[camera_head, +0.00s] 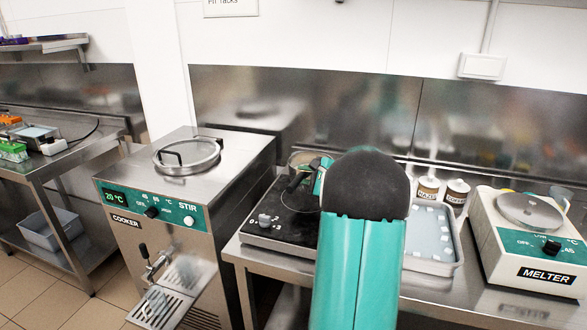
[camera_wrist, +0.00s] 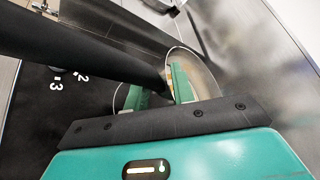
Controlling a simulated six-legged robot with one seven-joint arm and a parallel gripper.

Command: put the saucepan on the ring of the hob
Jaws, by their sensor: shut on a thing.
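The steel saucepan (camera_head: 299,159) is at the back of the hob, partly hidden by my arm and gripper. Its rim and inside show in the wrist view (camera_wrist: 198,70), just beyond my fingers, with its long black handle (camera_wrist: 90,50) running to the upper left. My gripper (camera_head: 318,178) is shut on the saucepan; its green fingers also show in the wrist view (camera_wrist: 160,90). The black hob (camera_head: 277,235) has a knob at its front left and a dark round ring (camera_head: 300,199) in front of the pan. I cannot tell whether the pan's base touches the hob.
A cooker (camera_head: 185,185) with a round lid stands to the left. To the right are a grey tray (camera_head: 440,266) of pale pieces, two labelled pots (camera_head: 442,190) and a melter (camera_head: 530,240). A steel splashback (camera_head: 370,110) rises close behind the hob.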

